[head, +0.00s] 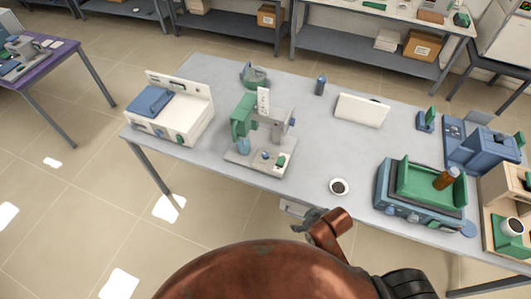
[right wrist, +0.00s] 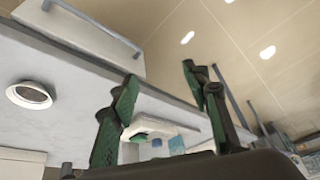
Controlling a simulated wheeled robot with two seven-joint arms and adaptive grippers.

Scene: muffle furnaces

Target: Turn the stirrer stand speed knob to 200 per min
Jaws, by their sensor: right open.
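The stirrer stand sits on the table in the head view, with a pale base (head: 243,157), a green column (head: 241,118) and a grey head (head: 279,122). A small blue knob (head: 265,155) and a green one (head: 281,161) show on the base; their markings are too small to read. My right gripper (head: 302,220) is by the table's front edge, below and right of the stand, apart from it. In the right wrist view its green-padded fingers (right wrist: 168,88) are spread and empty, with a partly hidden pale device beyond. My left gripper is not visible.
A small dish (head: 339,187) with dark contents stands right of the stand. A white device with a blue lid (head: 151,102) is at the left, and a blue-green device (head: 420,212) is at the right. The tabletop just right of the stand is clear.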

